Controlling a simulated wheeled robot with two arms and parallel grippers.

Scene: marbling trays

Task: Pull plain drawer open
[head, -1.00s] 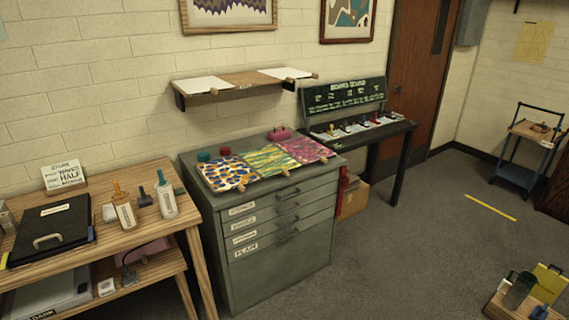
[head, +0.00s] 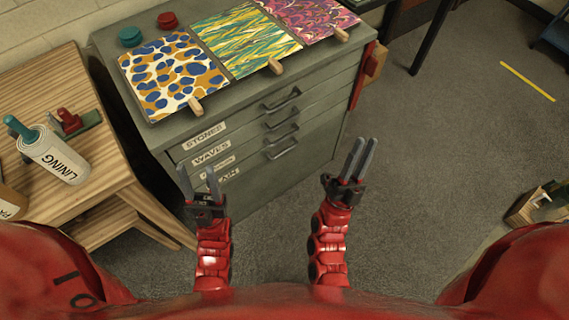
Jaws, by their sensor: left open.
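The plain drawer (head: 247,182) is the lowest labelled drawer of a grey-green metal cabinet. Its label, partly hidden behind my left gripper, reads as PLAIN. The lowest dark handle (head: 282,150) sits in line with it, and the drawer front looks flush and closed. My left gripper (head: 198,173) is open and empty, in front of the label end of the drawers, left of the handles. Neither gripper visibly touches a handle.
Patterned sheets with wooden clips (head: 277,66) lie on the cabinet top (head: 263,92). Grey floor (head: 430,150) is free at the right.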

